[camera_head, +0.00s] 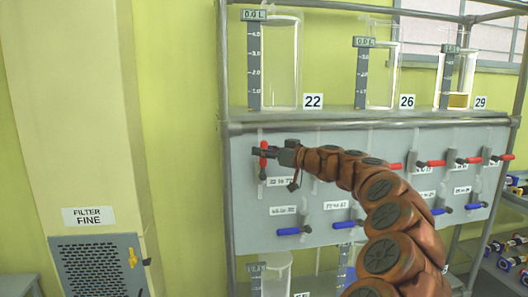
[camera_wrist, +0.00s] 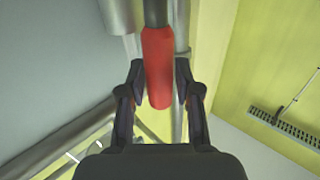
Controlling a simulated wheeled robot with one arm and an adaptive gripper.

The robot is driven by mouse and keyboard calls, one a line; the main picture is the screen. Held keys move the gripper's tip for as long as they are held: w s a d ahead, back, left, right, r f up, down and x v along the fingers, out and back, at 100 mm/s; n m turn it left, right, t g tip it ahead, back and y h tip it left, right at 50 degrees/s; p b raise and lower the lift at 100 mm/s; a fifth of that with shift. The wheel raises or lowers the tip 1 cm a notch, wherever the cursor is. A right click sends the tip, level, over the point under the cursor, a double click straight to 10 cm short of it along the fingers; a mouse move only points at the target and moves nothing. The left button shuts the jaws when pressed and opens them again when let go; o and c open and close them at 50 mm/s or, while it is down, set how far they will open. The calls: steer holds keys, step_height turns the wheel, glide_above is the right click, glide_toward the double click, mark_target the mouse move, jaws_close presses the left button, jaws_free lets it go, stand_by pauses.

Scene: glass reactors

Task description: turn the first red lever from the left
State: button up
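The first red lever from the left (camera_head: 263,161) is on the grey panel below the reactor marked 22. Its handle hangs upright, while the other red levers lie sideways. My gripper (camera_head: 266,152) is at this lever, with its fingers around the handle's middle. In the wrist view the red handle (camera_wrist: 158,70) stands between the two fingers of my gripper (camera_wrist: 162,88). The fingers look apart, with a small gap on the right side of the handle; contact on the left side is unclear.
More red levers (camera_head: 434,163) sit to the right, partly behind my arm. Blue levers (camera_head: 292,231) are in a row below. Glass reactors (camera_head: 281,60) stand on the shelf above. A frame post (camera_head: 226,180) borders the panel's left side, beside a filter cabinet (camera_head: 98,266).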

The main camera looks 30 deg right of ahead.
jaws_close()
